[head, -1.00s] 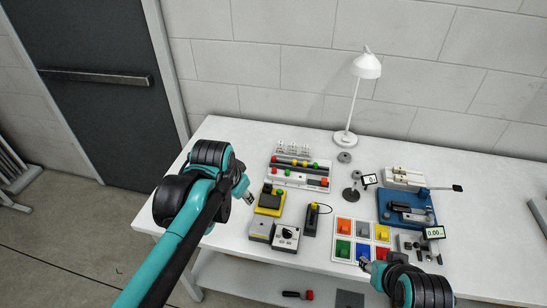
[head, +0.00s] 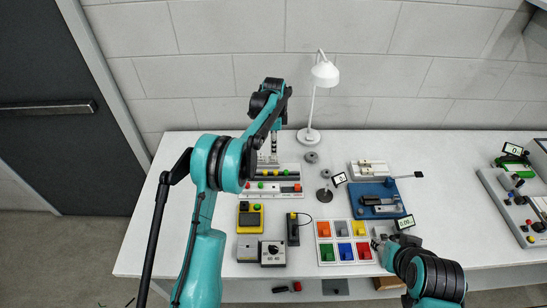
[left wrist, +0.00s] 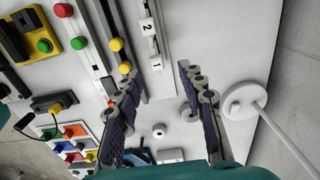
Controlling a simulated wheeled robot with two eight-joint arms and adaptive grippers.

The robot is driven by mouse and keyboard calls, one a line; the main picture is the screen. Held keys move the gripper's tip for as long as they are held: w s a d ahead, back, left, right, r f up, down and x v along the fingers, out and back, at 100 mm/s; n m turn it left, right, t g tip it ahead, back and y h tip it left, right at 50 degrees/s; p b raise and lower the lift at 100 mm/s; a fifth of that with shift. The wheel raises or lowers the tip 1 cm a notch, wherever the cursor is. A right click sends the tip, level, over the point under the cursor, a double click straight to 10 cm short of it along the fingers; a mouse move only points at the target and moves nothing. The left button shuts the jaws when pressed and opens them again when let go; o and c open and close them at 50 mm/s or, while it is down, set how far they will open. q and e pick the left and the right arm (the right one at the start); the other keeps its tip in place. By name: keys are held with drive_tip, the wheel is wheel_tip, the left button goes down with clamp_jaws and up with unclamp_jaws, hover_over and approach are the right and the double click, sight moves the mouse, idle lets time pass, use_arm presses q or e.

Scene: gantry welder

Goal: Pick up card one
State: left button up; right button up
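Card one (left wrist: 156,62) is a small white piece marked 1, at the near end of a pale rail in the left wrist view. A similar card marked 2 (left wrist: 147,27) is beside it on the rail. My left gripper (left wrist: 160,76) is open and empty. Its fingers are on either side of card one in the picture; I cannot tell how far above it they are. In the head view my left gripper (head: 274,150) points down over the back of the rack, and the cards there are too small or hidden to read. My right gripper (head: 379,241) is by the colour tray, fingers unclear.
A rack with coloured knobs (head: 270,188) lies just in front of the left gripper. A white lamp (head: 309,137) stands to its right, its base also in the left wrist view (left wrist: 240,101). The colour tray (head: 345,266) and a blue fixture (head: 366,191) are further right.

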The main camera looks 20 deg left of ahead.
sight(273, 157)
use_arm(q)
drive_tip(key=f+b, duration=0.2)
drive_tip(key=f, duration=0.5)
drive_tip(key=shift+s, duration=0.2)
drive_tip(key=c, duration=0.9)
